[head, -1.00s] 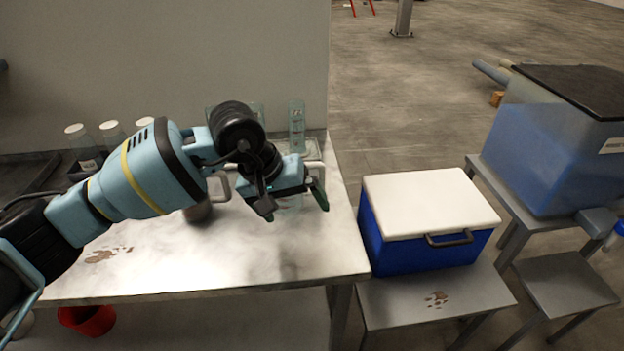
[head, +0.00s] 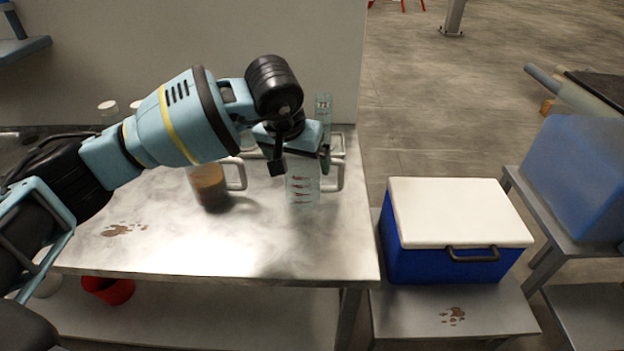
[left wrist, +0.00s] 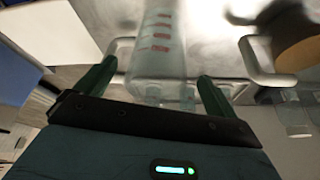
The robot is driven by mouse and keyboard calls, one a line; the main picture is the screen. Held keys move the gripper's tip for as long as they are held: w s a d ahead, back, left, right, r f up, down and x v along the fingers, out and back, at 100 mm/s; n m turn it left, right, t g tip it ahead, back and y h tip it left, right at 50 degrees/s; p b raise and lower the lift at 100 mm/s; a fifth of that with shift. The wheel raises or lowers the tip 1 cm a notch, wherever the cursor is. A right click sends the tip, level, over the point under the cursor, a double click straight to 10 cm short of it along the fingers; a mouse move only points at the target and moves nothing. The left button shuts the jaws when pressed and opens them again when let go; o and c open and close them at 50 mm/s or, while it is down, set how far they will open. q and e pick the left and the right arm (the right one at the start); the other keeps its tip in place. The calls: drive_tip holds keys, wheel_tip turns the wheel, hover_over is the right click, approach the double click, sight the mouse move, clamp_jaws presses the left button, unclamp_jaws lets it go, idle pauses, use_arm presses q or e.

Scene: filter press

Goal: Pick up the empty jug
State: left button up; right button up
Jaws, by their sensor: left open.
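The empty jug (head: 303,190) is clear with red markings and stands on the table near its right end. A handle shows on its right in the head view. My left gripper (head: 301,164) is at the jug's upper part, fingers apart. In the left wrist view the clear jug (left wrist: 154,45) lies between the two green fingers of the open gripper (left wrist: 157,72). I cannot tell whether either finger touches it. The gripper hides part of the jug's top in the head view. My right gripper is not in view.
A jug of brown liquid (head: 209,188) stands just left of the empty one. A clear cylinder (head: 323,108) stands behind. A blue cooler with a white lid (head: 458,210) sits right of the table (head: 200,258). The table's front is mostly clear, with a brown stain.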

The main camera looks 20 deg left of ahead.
use_arm(q)
drive_tip(key=shift+x, duration=2.55)
drive_tip(key=shift+w, duration=0.1)
drive_tip(key=c, duration=1.1)
